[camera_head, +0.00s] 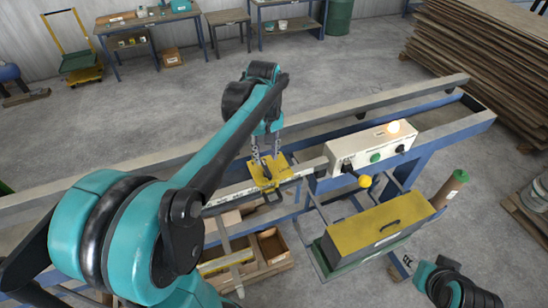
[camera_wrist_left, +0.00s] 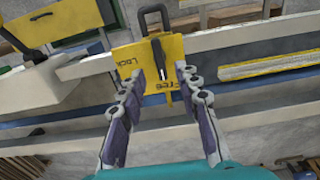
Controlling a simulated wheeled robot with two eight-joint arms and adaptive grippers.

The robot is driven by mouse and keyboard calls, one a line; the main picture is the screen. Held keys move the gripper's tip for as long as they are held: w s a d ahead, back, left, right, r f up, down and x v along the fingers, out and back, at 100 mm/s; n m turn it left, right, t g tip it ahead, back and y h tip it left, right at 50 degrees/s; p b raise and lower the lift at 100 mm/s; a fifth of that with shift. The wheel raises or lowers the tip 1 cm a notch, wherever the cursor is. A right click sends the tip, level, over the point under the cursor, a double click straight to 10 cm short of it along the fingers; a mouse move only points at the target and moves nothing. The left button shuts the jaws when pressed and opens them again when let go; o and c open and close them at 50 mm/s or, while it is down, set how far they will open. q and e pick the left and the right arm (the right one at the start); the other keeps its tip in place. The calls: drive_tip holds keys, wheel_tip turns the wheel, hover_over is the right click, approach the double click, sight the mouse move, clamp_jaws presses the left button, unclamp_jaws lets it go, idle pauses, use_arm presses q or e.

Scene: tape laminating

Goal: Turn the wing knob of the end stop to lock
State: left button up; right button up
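The end stop is a yellow block (camera_head: 283,166) on the pale rail of the long bench; in the left wrist view its yellow plate (camera_wrist_left: 130,57) bears upside-down "Lock" and "Free" labels. The dark wing knob (camera_wrist_left: 157,52) stands out from the plate, by the "Free" label. A black loop (camera_wrist_left: 143,17) shows at the plate's far edge. My left gripper (camera_head: 266,157) is over the end stop. In the left wrist view its fingers (camera_wrist_left: 160,75) are open, one to each side of the knob's near end, with visible gaps.
A white control box (camera_head: 345,153) with buttons and a lit lamp (camera_head: 394,127) stands on the bench right of the end stop. A yellow-topped box (camera_head: 375,226) stands in front. Wooden bins (camera_head: 271,246) lie below the rail. Stacked boards (camera_head: 490,55) fill the back right.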

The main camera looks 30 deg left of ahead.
sight(267, 169)
use_arm(q)
drive_tip(key=f, duration=0.5)
drive_tip(key=shift+w+f, duration=0.15)
drive_tip(key=shift+w, duration=0.1)
drive_tip(key=shift+s+f, duration=0.1)
drive_tip(key=shift+f, duration=0.2)
drive_tip(key=shift+s, duration=0.1)
clamp_jaws()
